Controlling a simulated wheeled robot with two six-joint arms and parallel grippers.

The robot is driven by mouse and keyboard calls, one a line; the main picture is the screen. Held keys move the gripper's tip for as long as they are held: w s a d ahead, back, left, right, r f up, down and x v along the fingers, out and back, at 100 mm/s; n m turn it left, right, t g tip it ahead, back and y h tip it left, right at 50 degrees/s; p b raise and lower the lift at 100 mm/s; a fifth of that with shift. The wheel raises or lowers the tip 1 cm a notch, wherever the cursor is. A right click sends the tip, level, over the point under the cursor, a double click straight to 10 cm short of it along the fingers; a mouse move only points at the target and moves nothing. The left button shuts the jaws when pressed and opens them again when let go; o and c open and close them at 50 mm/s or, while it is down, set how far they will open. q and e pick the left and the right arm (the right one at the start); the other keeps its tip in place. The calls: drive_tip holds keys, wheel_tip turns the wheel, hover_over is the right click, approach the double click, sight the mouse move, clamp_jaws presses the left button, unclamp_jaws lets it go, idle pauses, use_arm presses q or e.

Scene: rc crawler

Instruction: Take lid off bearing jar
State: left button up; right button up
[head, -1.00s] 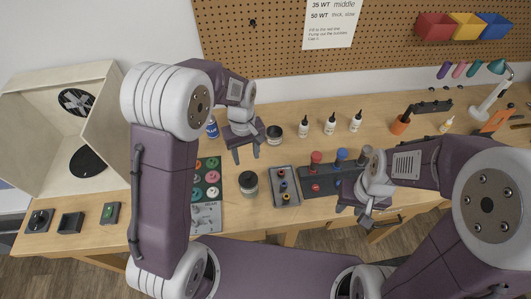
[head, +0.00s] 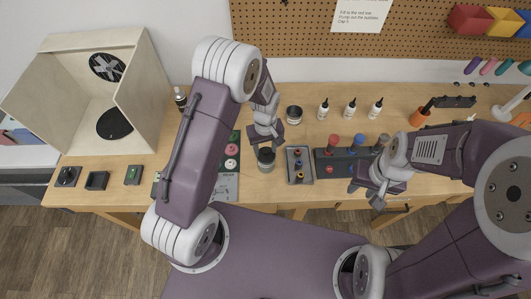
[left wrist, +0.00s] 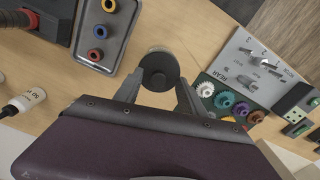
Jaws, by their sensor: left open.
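The bearing jar (head: 266,160) is a small round jar with a dark lid, standing on the workbench. In the left wrist view its dark round lid (left wrist: 158,68) lies just beyond and between my fingertips. My left gripper (head: 266,143) is open and empty, pointing down at the jar from its back side. It also shows in the left wrist view (left wrist: 159,94), one finger on each side of the lid's near edge. I cannot tell whether a finger touches it. My right gripper (head: 367,193) looks open and empty, over the bench's front edge.
A grey tray (head: 308,175) with coloured rings is right of the jar. A green mat with coloured gears (left wrist: 245,98) is on its other side. A dark round tin (head: 294,114) and white bottles (head: 349,108) stand behind. A wooden booth (head: 140,75) stands at left.

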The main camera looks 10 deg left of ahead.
sight(267, 152)
use_arm(q)
drive_tip(key=shift+w, duration=0.1)
drive_tip(key=shift+d, duration=0.15)
clamp_jaws()
drive_tip(key=shift+r, duration=0.25)
drive_tip(key=r+b, duration=0.1)
drive_tip(key=r, duration=0.1)
drive_tip(key=r+b, duration=0.1)
drive_tip(key=r, duration=0.1)
drive_tip(key=shift+s+d, duration=0.15)
drive_tip(key=shift+s, duration=0.25)
drive_tip(key=s+d+r+b, duration=0.2)
drive_tip(key=s+r, duration=0.4)
drive_tip(key=s, duration=0.4)
drive_tip(key=shift+s+d+r, duration=0.15)
drive_tip(key=shift+d+r, duration=0.15)
drive_tip(key=shift+d, duration=0.35)
